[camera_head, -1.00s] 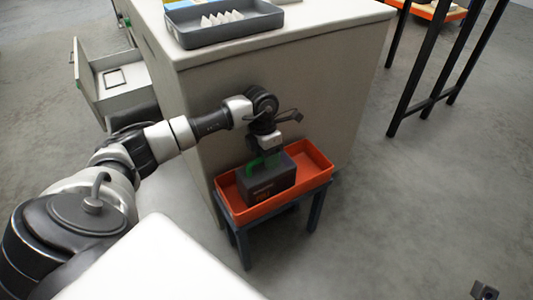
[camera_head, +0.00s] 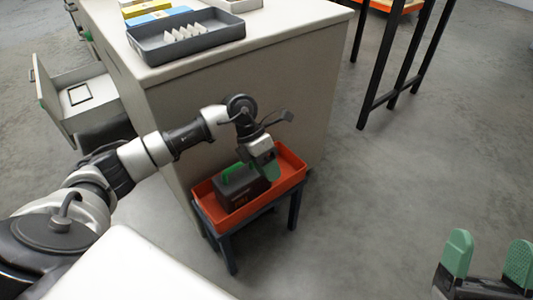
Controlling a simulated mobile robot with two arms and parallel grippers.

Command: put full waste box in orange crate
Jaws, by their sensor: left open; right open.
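The dark grey waste box (camera_head: 240,191) with a green handle (camera_head: 231,172) sits inside the orange crate (camera_head: 290,180), in its left part. The crate rests on a small dark blue stand (camera_head: 230,256) beside the cabinet. My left gripper (camera_head: 269,172) is open, with green fingers just right of the box and over the crate; it no longer grips the handle. Whether a finger touches the box cannot be told. My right gripper (camera_head: 488,266) is open and empty at the lower right, above the floor. The box's contents are hidden.
A white-topped cabinet (camera_head: 245,95) stands behind the crate. It carries a grey tray (camera_head: 165,49) with several white cones. An open drawer (camera_head: 85,97) sticks out at the left. A black-legged rack (camera_head: 400,80) stands at the back right. The floor between is clear.

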